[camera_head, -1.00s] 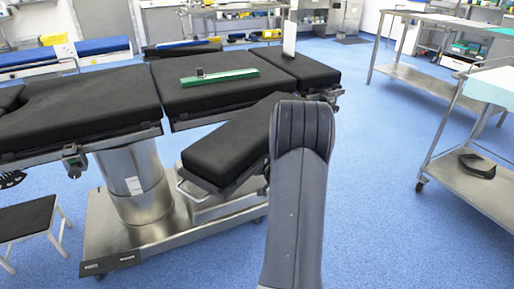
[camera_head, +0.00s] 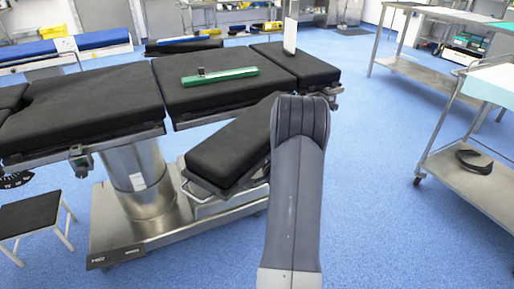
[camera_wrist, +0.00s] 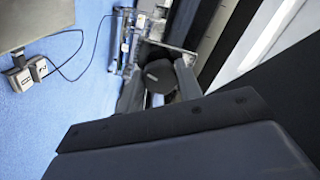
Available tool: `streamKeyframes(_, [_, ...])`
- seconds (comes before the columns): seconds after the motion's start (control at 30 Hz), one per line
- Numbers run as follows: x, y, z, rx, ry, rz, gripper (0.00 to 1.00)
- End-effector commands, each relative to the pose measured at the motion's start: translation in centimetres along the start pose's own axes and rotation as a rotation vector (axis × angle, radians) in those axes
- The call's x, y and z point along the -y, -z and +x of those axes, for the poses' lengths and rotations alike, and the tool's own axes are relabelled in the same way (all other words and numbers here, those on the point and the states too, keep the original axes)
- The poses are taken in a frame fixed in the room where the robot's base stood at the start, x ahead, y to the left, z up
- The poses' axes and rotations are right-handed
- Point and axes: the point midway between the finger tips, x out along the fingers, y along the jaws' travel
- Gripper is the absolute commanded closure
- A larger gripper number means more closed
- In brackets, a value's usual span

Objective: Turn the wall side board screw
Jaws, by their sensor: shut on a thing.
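In the wrist view a round black knob (camera_wrist: 160,74), which looks like the side board screw, sits on a metal fitting at the table's edge. My gripper (camera_wrist: 160,84) has a grey finger on each side of the knob and is shut on it. The gripper's broad dark body fills the bottom of that view and hides part of the fitting. In the head view my grey arm stands in front, and the gripper and screw are hidden behind it. The black-padded operating table (camera_head: 205,98) has an angled pad (camera_head: 232,150) just left of my arm.
A green bar (camera_head: 222,77) lies on the table and a white panel (camera_head: 291,36) stands upright on it. A black stool (camera_head: 30,220) is at lower left. Steel trolleys (camera_head: 470,170) stand at right. Blue floor is clear between my arm and the trolleys.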

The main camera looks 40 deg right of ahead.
Motion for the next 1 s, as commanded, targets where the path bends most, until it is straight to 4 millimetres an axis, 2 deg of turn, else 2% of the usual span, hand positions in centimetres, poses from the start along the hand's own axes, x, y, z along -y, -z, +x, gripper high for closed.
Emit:
streamKeyframes(0.67, [-0.16, -0.14, -0.08, 0.002, -0.004, 0.06, 0.89])
streamKeyframes(0.7, [-0.16, -0.14, -0.08, 0.002, -0.004, 0.06, 0.63])
streamKeyframes(0.93, [-0.07, -0.07, -0.04, 0.001, -0.002, 0.058, 0.44])
streamKeyframes(1.0, [-0.06, -0.06, -0.03, 0.001, -0.002, 0.057, 0.44])
